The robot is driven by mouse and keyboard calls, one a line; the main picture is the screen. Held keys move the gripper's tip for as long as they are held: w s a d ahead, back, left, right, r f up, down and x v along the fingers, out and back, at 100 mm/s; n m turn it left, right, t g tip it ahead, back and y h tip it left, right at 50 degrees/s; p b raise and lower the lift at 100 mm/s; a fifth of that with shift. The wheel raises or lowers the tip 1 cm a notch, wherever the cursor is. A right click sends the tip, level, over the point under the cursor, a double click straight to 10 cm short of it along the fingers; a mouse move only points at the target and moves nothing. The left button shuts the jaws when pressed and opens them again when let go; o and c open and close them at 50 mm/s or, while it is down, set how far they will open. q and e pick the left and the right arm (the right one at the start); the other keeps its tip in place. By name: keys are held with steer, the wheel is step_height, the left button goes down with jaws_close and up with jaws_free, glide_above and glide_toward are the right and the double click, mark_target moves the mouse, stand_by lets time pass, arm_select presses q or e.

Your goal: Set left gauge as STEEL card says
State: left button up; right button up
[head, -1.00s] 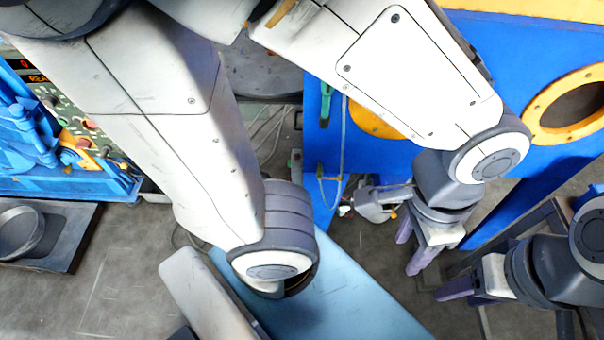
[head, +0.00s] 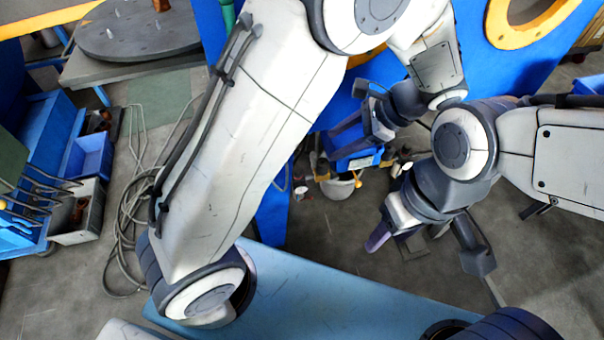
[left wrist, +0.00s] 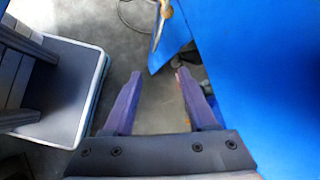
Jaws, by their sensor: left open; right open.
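No gauge and no STEEL card can be made out in either view now. My left gripper (head: 338,138) is open and small in the head view, in front of the blue machine (head: 385,75) near its lower edge. In the left wrist view, its two purple fingers (left wrist: 160,100) are apart with only grey floor between them. The blue machine's panel (left wrist: 265,75) fills the right side there, close beside the right finger. My right gripper (head: 428,250) is open and empty over the floor, lower and to the right in the head view.
A yellow-rimmed round opening (head: 530,18) is at the top right. A grey round turntable (head: 140,35) stands at the top left. A blue bin (head: 92,155) and a grey crate (head: 80,212) are at the left. Coiled hoses (head: 125,225) lie on the floor.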

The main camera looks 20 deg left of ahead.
arm_select(q)
steer(key=w+a+f+m+y+b, duration=0.1)
steer(key=w+f+y+b, duration=0.2)
steer(key=f, duration=0.4)
steer(key=w+a+f+m+t+b, duration=0.1)
steer(key=w+f+b, duration=0.35)
steer(key=f, duration=0.25)
steer(key=w+a+f+m+y+b, duration=0.1)
steer(key=w+f+y+b, duration=0.15)
steer(key=f+b, duration=0.4)
steer(key=m+t+y+b, duration=0.3)
steer(key=y+b, duration=0.2)
steer(key=b, duration=0.4)
glide_toward(298, 169)
steer(key=a+b, duration=0.1)
steer(key=a, duration=0.2)
steer(key=w+a, duration=0.1)
steer(key=a, duration=0.1)
steer(key=a+b, duration=0.1)
steer(key=a, duration=0.2)
steer(key=shift+w+a+f+b, duration=0.3)
steer(key=shift+w+f+b, duration=0.05)
steer(key=shift+w+a+r, duration=0.1)
steer(key=shift+w+a, duration=0.05)
steer(key=shift+a, duration=0.5)
jaws_close()
steer(key=shift+r+m+h, duration=0.1)
steer(key=shift+m+h, duration=0.15)
steer(key=shift+m, duration=0.05)
